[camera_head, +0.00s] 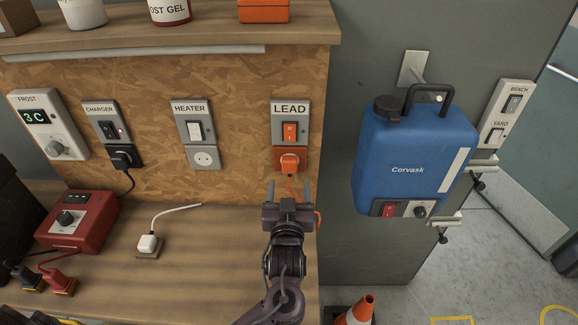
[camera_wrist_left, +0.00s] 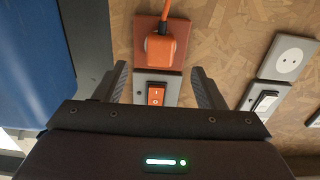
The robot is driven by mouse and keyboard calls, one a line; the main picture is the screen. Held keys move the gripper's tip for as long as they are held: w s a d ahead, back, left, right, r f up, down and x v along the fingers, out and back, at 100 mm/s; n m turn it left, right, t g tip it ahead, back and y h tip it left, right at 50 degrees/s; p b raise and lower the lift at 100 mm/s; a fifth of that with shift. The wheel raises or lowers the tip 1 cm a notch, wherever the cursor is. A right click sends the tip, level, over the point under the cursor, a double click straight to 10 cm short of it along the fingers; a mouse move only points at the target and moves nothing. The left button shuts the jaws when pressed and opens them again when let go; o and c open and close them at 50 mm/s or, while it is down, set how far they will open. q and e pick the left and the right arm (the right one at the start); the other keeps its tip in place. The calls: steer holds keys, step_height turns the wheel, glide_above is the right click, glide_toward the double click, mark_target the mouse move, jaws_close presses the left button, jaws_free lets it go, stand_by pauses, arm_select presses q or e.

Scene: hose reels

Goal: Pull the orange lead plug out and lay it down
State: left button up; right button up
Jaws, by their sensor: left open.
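The orange lead plug (camera_head: 290,164) sits in the orange socket (camera_head: 278,158) under the LEAD switch (camera_head: 290,131) on the chipboard wall. Its orange cord (camera_head: 292,188) hangs down behind my left gripper. My left gripper (camera_head: 291,190) is open and empty, just below and in front of the plug, pointing at the wall. In the left wrist view, the plug (camera_wrist_left: 159,46) shows beyond and between the open fingers (camera_wrist_left: 162,85), apart from them. The LEAD rocker switch (camera_wrist_left: 156,95) shows there too. My right gripper is not in view.
The wooden bench (camera_head: 190,250) holds a red charger box (camera_head: 78,222) and a white plug on a small block (camera_head: 148,246). A blue Corvask tank (camera_head: 415,155) hangs at the right. A shelf (camera_head: 170,40) overhangs the wall.

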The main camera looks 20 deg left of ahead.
mark_target(290, 169)
arm_select(q)
steer(key=b+x, duration=0.1)
steer(key=x, duration=0.4)
steer(key=shift+f+b, duration=0.1)
steer(key=shift+b, duration=0.2)
steer(key=shift+x, duration=1)
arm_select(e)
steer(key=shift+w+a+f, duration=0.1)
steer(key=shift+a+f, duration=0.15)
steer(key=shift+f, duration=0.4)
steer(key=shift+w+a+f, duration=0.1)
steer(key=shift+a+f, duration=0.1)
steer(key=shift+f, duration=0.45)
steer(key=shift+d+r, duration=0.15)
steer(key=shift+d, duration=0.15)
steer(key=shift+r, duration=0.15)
arm_select(q)
steer(key=shift+c, duration=0.3)
